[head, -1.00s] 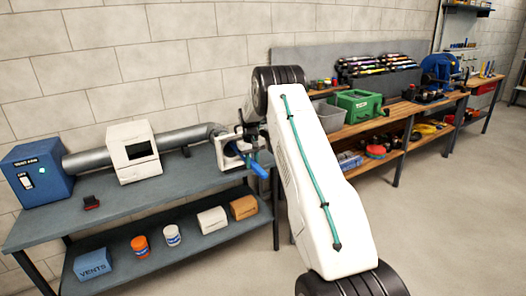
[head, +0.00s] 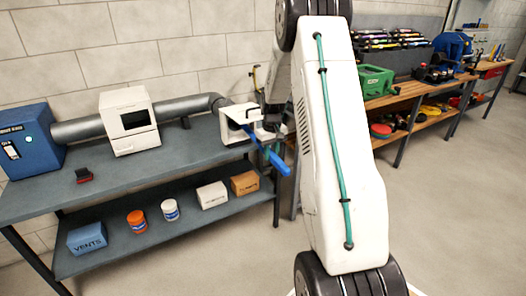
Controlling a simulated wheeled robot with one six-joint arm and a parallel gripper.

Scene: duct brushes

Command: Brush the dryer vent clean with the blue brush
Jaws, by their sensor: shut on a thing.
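The blue brush (head: 276,160) slants down to the right from the white vent fitting (head: 235,112) at the bench's right end. Its handle end sticks out past the bench edge. Its bristle end is hidden at the fitting, so I cannot tell how far inside it is. The fitting ends a grey duct (head: 150,118) that runs from the blue fan box (head: 27,140) past a white housing with a dark window (head: 128,120). My gripper (head: 268,132) is at the brush, shut on it, and partly hidden by my arm.
A small red and black item (head: 83,175) lies on the grey bench (head: 150,172). Its lower shelf holds a blue box (head: 87,238), tubs and small cartons. Wooden benches with a green case (head: 375,82) stand at right. The floor in front is clear.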

